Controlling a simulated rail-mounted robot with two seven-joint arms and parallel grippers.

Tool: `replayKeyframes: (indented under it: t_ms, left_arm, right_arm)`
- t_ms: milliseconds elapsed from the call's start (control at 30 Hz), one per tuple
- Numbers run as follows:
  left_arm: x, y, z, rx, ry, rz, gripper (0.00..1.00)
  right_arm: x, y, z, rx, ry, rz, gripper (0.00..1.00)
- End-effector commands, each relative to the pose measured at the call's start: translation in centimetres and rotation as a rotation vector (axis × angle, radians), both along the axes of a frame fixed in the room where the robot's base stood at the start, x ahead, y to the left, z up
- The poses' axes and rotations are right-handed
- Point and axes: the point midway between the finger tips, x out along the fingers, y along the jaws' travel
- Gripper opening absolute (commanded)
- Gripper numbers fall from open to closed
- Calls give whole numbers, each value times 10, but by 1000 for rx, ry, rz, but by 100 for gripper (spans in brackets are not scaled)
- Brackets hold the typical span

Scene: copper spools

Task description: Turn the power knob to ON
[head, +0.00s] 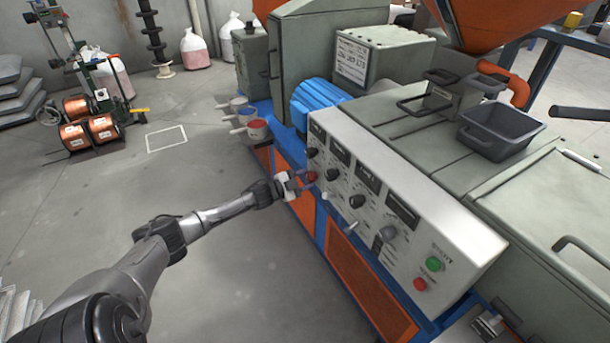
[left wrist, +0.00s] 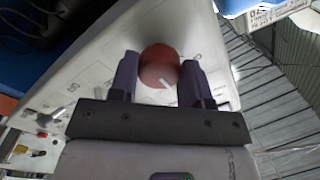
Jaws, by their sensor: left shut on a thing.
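The red power knob (head: 311,177) sits at the left end of the machine's sloped white control panel (head: 441,222). My left gripper (head: 302,180) is at this knob, its fingers shut on it. In the left wrist view the round red knob (left wrist: 159,62) lies between the two dark fingers of the gripper (left wrist: 160,72), with a small pale mark near its lower edge. The lettering around the knob is too blurred to read, so I cannot tell its ON or OFF setting. My right gripper is not in view.
The panel also carries several black knobs (head: 357,202), dark displays (head: 367,177), a green button (head: 435,264) and a red button (head: 420,284). A grey bin (head: 500,131) stands on the machine. Copper spools (head: 104,127) sit on a cart at the left. The floor before the machine is clear.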

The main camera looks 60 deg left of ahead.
Motion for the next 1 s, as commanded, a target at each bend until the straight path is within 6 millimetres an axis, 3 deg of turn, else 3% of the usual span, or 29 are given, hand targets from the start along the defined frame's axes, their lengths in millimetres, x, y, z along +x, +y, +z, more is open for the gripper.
replayKeyframes:
  t_ms: [600, 1000]
  left_arm:
    - [0, 0, 1, 553, -22, 0, 20]
    - [0, 1, 1, 763, -30, 0, 20]
  right_arm:
    - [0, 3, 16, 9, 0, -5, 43]
    - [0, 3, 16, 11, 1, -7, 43]
